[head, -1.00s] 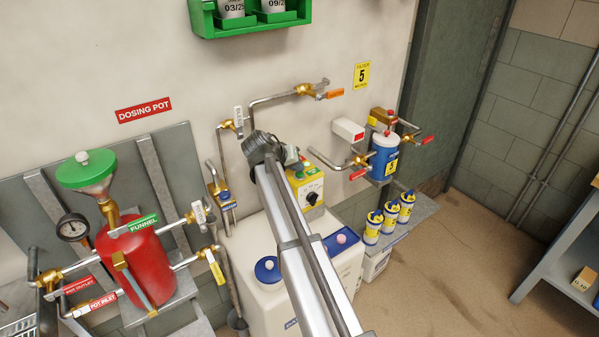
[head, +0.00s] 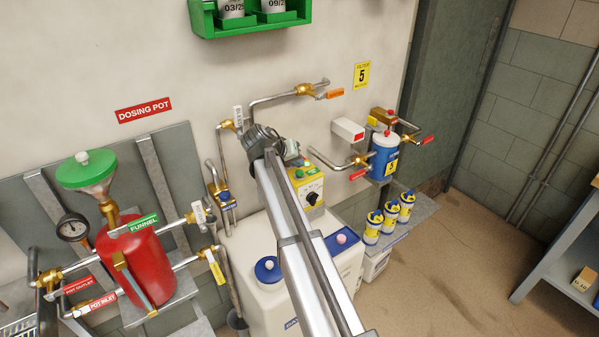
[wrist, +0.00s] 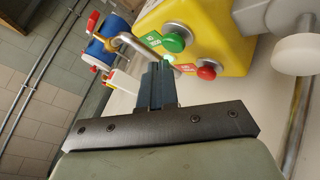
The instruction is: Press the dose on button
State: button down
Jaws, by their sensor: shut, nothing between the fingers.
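The yellow control box (head: 311,190) on the wall shows behind my arm in the head view, with a black knob on its front. In the wrist view the yellow box (wrist: 222,30) carries a green button (wrist: 174,42) with a green label (wrist: 151,39) and a red button (wrist: 207,73) with a red label. The label text is too small to read. My gripper (wrist: 158,68) is shut and empty. Its fingertips appear just below and left of the green button in the wrist view; I cannot tell whether they touch. In the head view the wrist hides the fingertips.
Pipes and brass valves (head: 304,90) run along the wall around the arm. A blue filter housing (head: 383,160) is to the right, with several small bottles below it. A red dosing pot (head: 135,262) stands left.

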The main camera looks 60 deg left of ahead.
aim_at(297, 172)
jog(key=shift+r, duration=0.1)
jog(key=shift+r, duration=2.45)
